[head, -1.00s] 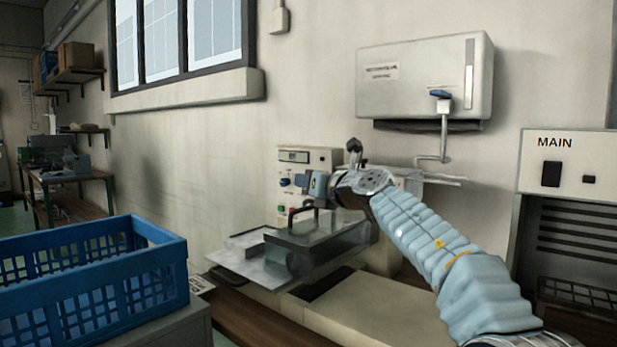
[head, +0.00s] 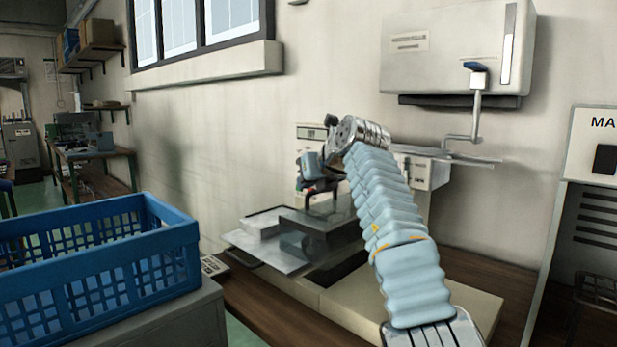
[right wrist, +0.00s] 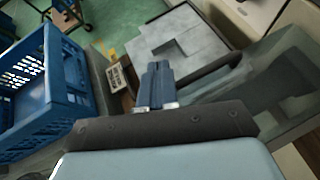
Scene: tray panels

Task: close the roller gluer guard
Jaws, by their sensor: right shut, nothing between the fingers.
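The roller gluer is a beige machine whose control panel (head: 312,132) is partly hidden behind my right arm. Its guard (head: 322,232) is a see-through smoky cover with a black handle, low over the front of the machine beside a flat metal plate (head: 265,243). I cannot tell how far the guard is tilted. My right gripper (head: 312,186) is above the guard, close to its handle; contact is unclear. In the right wrist view its fingers (right wrist: 157,82) are together and empty, with the guard (right wrist: 285,85) to the right. My left gripper is not in view.
A blue crate (head: 95,225) stands on a grey cabinet at left. A cabinet marked MAIN (head: 590,150) is at right. Wooden bench top (head: 265,315) shows in front of the gluer.

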